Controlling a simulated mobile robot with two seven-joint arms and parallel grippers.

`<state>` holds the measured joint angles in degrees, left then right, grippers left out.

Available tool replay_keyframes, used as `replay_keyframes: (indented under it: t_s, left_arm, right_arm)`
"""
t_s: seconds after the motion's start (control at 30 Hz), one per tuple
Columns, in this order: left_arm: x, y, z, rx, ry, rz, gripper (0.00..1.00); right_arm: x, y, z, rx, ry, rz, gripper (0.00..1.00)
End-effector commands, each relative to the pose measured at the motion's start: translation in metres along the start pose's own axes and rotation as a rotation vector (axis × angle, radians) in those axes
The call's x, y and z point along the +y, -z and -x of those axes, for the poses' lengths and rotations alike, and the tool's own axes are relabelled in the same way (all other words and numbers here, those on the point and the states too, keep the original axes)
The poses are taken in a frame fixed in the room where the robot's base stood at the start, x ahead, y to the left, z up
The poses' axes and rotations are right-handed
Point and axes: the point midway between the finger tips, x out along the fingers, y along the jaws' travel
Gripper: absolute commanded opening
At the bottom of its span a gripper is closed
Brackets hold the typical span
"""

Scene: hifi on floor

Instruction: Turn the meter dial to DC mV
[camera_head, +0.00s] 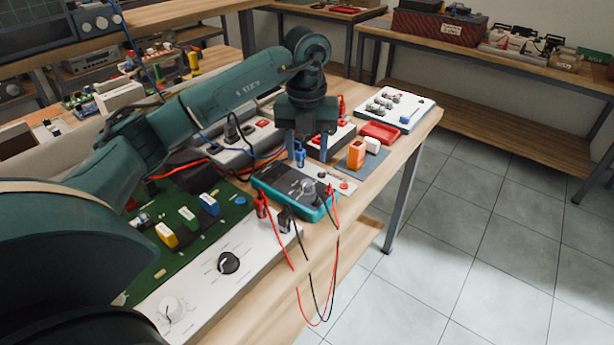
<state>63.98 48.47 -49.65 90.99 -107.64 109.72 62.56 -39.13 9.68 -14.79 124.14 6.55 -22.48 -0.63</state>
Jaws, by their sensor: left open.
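The meter (279,180) is a dark-faced instrument with a teal rim, lying on the wooden workbench near its front edge. Its grey round dial (308,187) faces up; the pointer and the range labels are too small to read. Red and black leads hang from the meter's near side over the bench edge. My left gripper (307,155) points down with its fingers apart, above and just behind the meter in this view. It appears empty and apart from the dial. My right gripper is not in view.
A green circuit board (178,262) and a white panel with knobs (210,288) lie left of the meter. An orange block (356,154), a red tray (380,132) and a white board (412,112) stand farther right. Free floor (445,235) lies right of the bench.

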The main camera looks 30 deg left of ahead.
Motion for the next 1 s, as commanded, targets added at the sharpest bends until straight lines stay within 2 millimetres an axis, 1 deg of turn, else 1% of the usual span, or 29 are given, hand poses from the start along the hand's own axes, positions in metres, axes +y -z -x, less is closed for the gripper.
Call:
replay_keyframes:
  t_s: [0.03,0.2,0.3,0.4,0.57,0.8,1.0]
  left_arm:
    - [0.001,0.001,-0.013,0.004,-0.003,0.001,0.46]
    - [0.0,0.001,-0.046,0.003,-0.001,0.001,0.46]
    - [0.0,0.0,-0.06,0.002,-0.001,0.001,0.46]
    - [0.0,0.0,-0.07,0.002,0.0,0.0,0.46]
    - [-0.001,0.0,-0.077,0.0,0.001,-0.001,0.46]
    - [-0.001,0.0,-0.077,0.0,0.001,-0.001,0.46]
    - [-0.001,0.0,-0.077,0.0,0.001,0.0,0.29]
  right_arm:
    - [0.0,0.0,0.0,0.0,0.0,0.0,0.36]
    - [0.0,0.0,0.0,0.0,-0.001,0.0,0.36]
    - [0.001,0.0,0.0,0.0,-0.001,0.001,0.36]
    - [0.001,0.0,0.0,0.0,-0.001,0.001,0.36]
    - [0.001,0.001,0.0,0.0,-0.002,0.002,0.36]
    - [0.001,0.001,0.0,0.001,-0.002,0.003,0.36]
    - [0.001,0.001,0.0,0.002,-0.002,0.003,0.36]
